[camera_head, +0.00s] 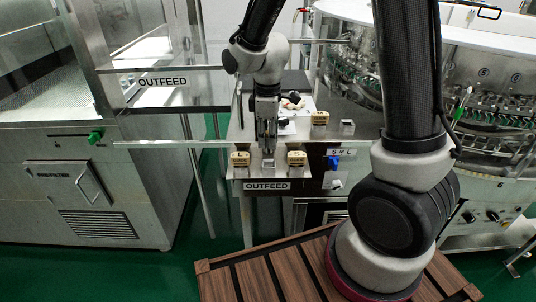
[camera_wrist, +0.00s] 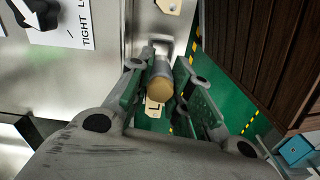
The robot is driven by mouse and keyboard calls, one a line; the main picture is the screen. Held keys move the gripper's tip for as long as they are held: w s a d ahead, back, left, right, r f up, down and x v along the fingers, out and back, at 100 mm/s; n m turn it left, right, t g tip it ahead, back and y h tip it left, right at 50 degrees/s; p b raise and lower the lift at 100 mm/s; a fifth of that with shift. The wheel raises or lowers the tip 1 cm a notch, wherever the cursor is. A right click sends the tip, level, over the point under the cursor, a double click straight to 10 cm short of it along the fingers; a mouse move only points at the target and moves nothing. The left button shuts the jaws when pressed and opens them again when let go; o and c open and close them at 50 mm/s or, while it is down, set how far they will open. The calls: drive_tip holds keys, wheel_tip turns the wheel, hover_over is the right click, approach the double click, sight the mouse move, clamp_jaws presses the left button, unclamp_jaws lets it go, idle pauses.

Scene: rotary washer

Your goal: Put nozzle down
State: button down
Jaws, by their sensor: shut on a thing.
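My gripper (camera_head: 267,145) points down over the small metal shelf (camera_head: 254,173) above the front OUTFEED label. In the wrist view my gripper (camera_wrist: 161,72) is shut on the nozzle (camera_wrist: 160,80), a short grey cylinder with a tan rounded end that faces the camera. The nozzle's far end is close to a square metal holder (camera_wrist: 166,46) on the shelf; I cannot tell whether it is inside it. In the head view the holder (camera_head: 268,165) shows just below the fingertips, and the nozzle is hard to make out there.
Brass blocks stand left (camera_head: 240,159) and right (camera_head: 297,158) of the holder, with another (camera_head: 320,118) farther back beside an empty-looking square holder (camera_head: 347,127). A blue switch (camera_head: 333,162) is on the panel to the right. The round washer (camera_head: 480,95) fills the right back.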

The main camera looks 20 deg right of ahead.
sight(268, 152)
drive_tip(key=shift+f, duration=3.1)
drive_tip(key=shift+f, duration=0.1)
drive_tip(key=c, duration=1.3)
unclamp_jaws()
wheel_tip(268, 152, up, 12)
drive_tip(key=shift+f, duration=0.15)
drive_tip(key=shift+s+d+r, duration=0.15)
drive_tip(key=shift+d+r, duration=0.05)
drive_tip(key=shift+r, duration=0.35)
drive_tip(key=s+d+r+m+t, duration=0.2)
drive_tip(key=s+d+r+m, duration=0.4)
drive_tip(key=s, duration=0.3)
drive_tip(key=s+d+r+m+t, duration=0.2)
drive_tip(key=s+d+r+m, duration=0.4)
drive_tip(key=s+d, duration=0.2)
drive_tip(key=shift+s+d+r+m, duration=0.3)
drive_tip(key=shift+s+r, duration=0.1)
drive_tip(key=shift+s, duration=0.5)
